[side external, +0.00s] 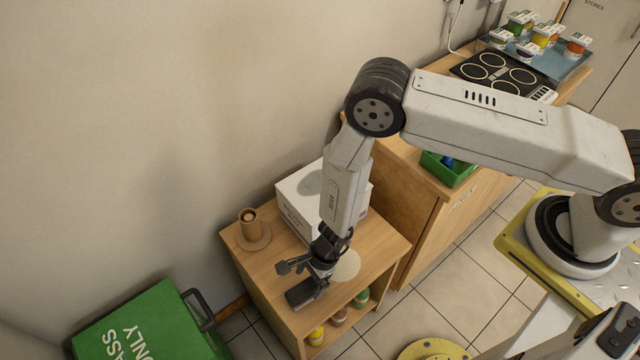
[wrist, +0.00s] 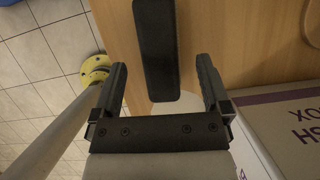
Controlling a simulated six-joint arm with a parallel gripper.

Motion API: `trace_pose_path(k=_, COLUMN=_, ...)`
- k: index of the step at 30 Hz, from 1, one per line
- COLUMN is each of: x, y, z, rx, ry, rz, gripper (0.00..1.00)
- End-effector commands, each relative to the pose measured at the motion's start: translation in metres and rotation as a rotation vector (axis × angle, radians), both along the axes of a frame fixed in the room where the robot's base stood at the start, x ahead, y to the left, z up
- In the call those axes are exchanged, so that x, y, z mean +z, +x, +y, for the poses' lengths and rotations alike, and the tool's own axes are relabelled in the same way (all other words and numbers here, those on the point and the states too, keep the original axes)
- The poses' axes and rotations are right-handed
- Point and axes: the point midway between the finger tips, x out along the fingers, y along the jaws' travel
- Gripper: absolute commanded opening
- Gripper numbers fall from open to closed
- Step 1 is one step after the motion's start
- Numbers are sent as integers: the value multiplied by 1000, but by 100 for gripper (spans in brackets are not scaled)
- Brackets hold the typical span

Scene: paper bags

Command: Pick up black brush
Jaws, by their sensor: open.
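The black brush (wrist: 157,45) is a long dark shape with a rounded end, lying over the wooden top in the wrist view. In the side external view a dark block (side external: 306,293), which looks like the brush, lies near the front edge of the low wooden shelf unit (side external: 262,272). My gripper (wrist: 161,65) is open, its fingers on either side of the brush's near end in the picture. The side external view shows my gripper (side external: 302,271) low over the shelf top, close to the brush. I cannot tell whether the fingers touch it or how high they are.
A white box (side external: 298,200) stands behind my gripper, and also shows in the wrist view (wrist: 285,130). A pale round disc (side external: 347,266) lies beside my gripper. A brown roll on a round base (side external: 252,232) stands at the left. A green bin (side external: 145,325) is lower left.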

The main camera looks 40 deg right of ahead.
Motion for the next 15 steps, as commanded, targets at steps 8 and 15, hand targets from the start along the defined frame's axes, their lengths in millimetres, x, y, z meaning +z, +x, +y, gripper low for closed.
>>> trace_pose_path(k=8, x=-25, y=0, z=9, rx=2, ry=-1, rz=2, gripper=97)
trace_pose_path(k=15, x=-31, y=0, z=12, rx=2, ry=-1, rz=2, gripper=97)
